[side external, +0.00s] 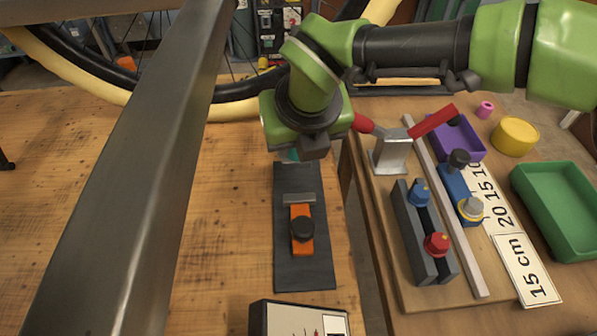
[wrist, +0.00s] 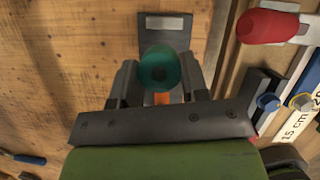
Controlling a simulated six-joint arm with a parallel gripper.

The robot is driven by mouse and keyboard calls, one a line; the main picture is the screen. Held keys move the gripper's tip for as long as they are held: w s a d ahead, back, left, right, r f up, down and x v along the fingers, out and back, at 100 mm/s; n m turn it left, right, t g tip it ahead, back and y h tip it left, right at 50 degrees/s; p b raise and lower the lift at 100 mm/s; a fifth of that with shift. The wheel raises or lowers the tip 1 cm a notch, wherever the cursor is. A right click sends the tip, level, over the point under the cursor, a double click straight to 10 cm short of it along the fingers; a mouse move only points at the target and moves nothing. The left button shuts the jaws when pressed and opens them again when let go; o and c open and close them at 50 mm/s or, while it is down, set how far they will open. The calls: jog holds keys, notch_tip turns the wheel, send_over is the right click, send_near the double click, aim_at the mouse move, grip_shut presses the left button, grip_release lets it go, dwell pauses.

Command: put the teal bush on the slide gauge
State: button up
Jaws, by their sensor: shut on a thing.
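In the side external view only a sliver of the teal bush (side external: 293,155) shows below my gripper (side external: 305,152); the wrist hides the rest. The slide gauge appears to be the dark flat plate (side external: 288,262) with an orange slider, a black knob and a metal crosspiece, lying on the wooden bench. My gripper is over its far end. The gap between bush and plate is unclear.
A board on the right holds a red-handled clamp (side external: 392,150), a grey rail with blue and red knobs (side external: 413,240) and a metal bar. A green tray (side external: 560,215), purple tray (side external: 460,138) and yellow cylinder (side external: 515,137) stand beyond. A thick grey frame tube (side external: 135,170) crosses the left.

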aim_at(297, 178)
notch_tip(297, 178, down, 7)
jog(key=shift+r, duration=0.1)
dwell(0.4)
jog(key=o, duration=0.9)
